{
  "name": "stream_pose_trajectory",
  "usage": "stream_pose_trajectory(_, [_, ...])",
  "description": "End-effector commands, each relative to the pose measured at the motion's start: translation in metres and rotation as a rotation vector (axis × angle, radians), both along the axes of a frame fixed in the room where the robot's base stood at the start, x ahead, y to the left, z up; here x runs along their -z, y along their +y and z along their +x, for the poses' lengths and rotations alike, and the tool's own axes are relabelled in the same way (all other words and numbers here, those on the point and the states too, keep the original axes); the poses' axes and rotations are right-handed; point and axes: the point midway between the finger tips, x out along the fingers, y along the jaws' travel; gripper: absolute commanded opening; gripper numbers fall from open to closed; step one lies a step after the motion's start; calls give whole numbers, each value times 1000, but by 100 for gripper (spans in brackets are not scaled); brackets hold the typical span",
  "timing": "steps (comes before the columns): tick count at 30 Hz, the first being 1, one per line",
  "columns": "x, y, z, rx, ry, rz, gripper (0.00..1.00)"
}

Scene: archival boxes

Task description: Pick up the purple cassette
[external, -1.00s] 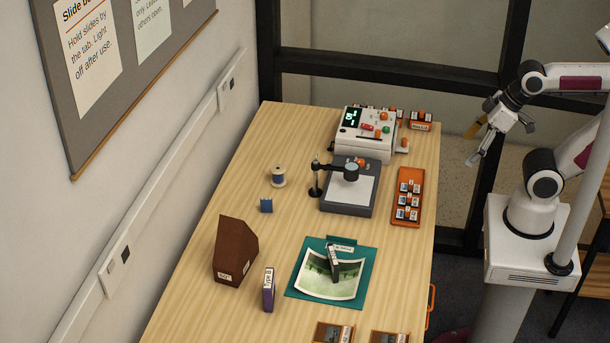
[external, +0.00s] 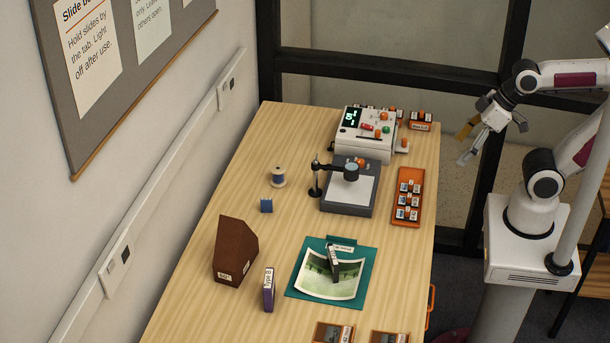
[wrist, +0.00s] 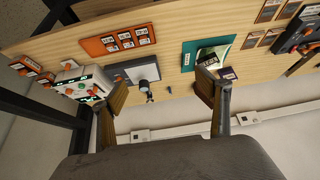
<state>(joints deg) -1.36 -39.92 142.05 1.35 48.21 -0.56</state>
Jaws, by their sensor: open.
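The purple cassette (external: 269,290) stands upright on the wooden table, with a white label reading "Type B" on its side. It is near the front left, just right of the brown slanted box. In the wrist view a small dark purple piece (wrist: 228,73) shows beside the right finger, and seems to be this cassette. My gripper (external: 468,146) is open and empty, raised beyond the right edge of the table, far from the cassette. In the wrist view its two fingers (wrist: 160,100) are spread wide with nothing between them.
A brown slanted box (external: 233,252) stands left of the cassette. A teal folder (external: 368,262) with a photo and a dark cassette lies to its right. A lamp stand (external: 348,200), an orange slide tray (external: 407,172) and a white device (external: 345,150) stand farther back. Bare table lies around the cassette.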

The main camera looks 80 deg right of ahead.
Motion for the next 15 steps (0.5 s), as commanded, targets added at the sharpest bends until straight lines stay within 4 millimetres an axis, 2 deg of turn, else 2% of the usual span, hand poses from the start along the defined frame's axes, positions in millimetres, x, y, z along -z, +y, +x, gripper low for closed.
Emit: stream_pose_trajectory(15, [-10, 60, 107, -103, -116, 87, 75])
